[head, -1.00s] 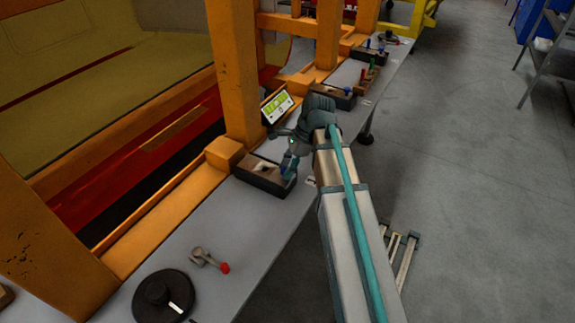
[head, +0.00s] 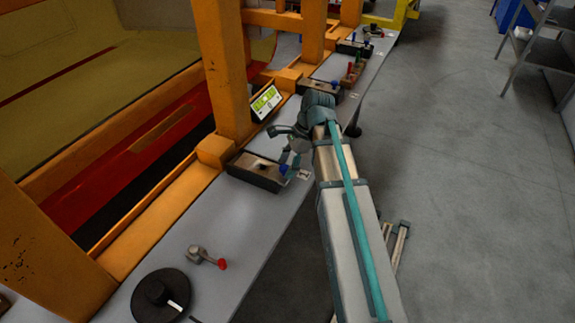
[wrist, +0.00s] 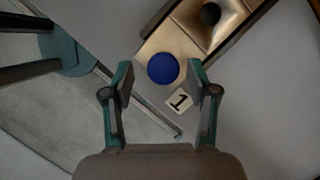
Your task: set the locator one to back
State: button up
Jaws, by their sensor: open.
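Locator one is a dark box with a brass-coloured top (head: 256,170) and a lever with a blue ball knob (head: 284,168). The knob is at the box's right end, on the table-edge side. In the wrist view the blue knob (wrist: 163,68) lies between and slightly beyond my fingertips, beside a "1" label (wrist: 179,99). The brass top (wrist: 232,14) with its dark hole runs to the upper right. My gripper (wrist: 160,78) is open, with a finger on each side of the knob. In the head view my gripper (head: 291,158) is at the knob; contact cannot be told.
A small display (head: 265,103) stands behind the box by an orange post (head: 222,70). Farther up the table are more lever boxes (head: 322,88). Nearer are a red-knobbed lever (head: 207,258) and a black disc (head: 160,297). The grey table between is clear.

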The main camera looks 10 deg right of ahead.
jog(key=v, duration=1.1)
jog(key=shift+d+r, duration=0.2)
jog(key=shift+r, duration=0.15)
